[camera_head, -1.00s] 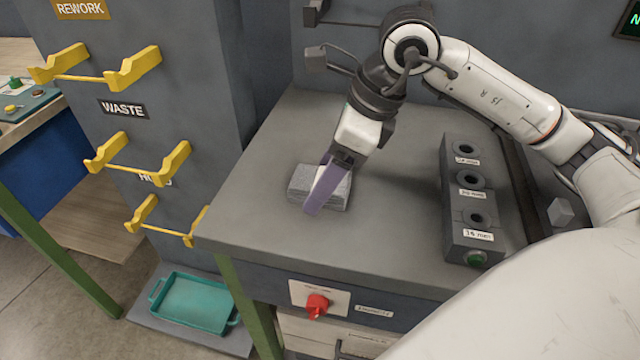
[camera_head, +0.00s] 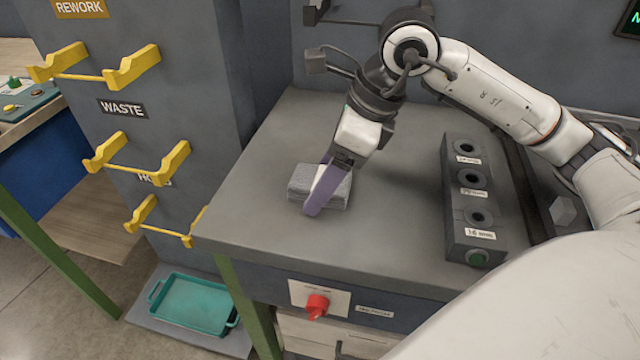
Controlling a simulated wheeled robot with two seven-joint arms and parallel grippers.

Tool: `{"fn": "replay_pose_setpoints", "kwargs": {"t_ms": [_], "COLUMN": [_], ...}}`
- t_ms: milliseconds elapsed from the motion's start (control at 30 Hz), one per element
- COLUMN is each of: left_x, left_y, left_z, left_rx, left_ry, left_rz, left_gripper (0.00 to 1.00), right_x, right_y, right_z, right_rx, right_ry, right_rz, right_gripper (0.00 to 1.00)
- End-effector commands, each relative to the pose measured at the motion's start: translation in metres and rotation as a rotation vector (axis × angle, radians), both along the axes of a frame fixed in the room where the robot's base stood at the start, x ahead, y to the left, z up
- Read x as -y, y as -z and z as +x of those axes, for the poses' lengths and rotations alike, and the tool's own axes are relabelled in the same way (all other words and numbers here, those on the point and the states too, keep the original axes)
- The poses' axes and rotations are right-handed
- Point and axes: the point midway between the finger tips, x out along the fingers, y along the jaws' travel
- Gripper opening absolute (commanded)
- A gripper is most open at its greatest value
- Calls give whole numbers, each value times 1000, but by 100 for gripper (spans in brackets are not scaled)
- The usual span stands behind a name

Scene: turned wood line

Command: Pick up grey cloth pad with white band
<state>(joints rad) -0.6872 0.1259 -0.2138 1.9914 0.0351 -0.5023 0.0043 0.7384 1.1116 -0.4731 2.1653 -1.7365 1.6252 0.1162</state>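The grey cloth pad (camera_head: 335,198) lies on the grey bench top, left of its middle. It is a small, thick block, and a bit of its white band (camera_head: 319,178) shows beside the finger. My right gripper (camera_head: 318,196) reaches down to the pad from above, its arm coming in from the right. One purple finger lies across the front of the pad in this view and covers part of the band. The other finger is hidden, so I cannot tell whether the gripper is open or closed on the pad. My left gripper is not in view.
A dark block (camera_head: 473,200) with several round holes stands at the bench's right. Yellow hooks (camera_head: 135,150) are on the grey cabinet at left. A teal tray (camera_head: 192,303) sits low beside the bench. A red knob (camera_head: 317,305) is on the bench front. Bench top around the pad is clear.

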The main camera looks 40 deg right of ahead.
Motion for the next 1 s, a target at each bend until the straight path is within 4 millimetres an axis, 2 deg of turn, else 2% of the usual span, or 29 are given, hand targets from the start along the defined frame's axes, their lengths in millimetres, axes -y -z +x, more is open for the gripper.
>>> {"fn": "replay_pose_setpoints", "kwargs": {"t_ms": [100, 367, 600, 767, 867, 1000], "left_x": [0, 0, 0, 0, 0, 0], "left_y": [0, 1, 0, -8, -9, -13], "left_z": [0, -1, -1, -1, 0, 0], "left_rx": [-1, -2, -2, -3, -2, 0], "left_ry": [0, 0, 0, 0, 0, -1], "left_rz": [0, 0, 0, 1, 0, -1], "left_gripper": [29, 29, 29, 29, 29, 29], "right_x": [0, 0, 0, 0, 0, 0], "right_y": [0, 0, -1, -8, -21, -50], "right_z": [0, 0, 0, 0, 1, 1], "right_rx": [0, 0, 0, 0, 6, 7], "right_ry": [0, 0, 0, 0, 1, 0], "right_rz": [0, 0, 0, 0, 0, 1], "right_gripper": [70, 28, 27, 27, 27, 27]}}
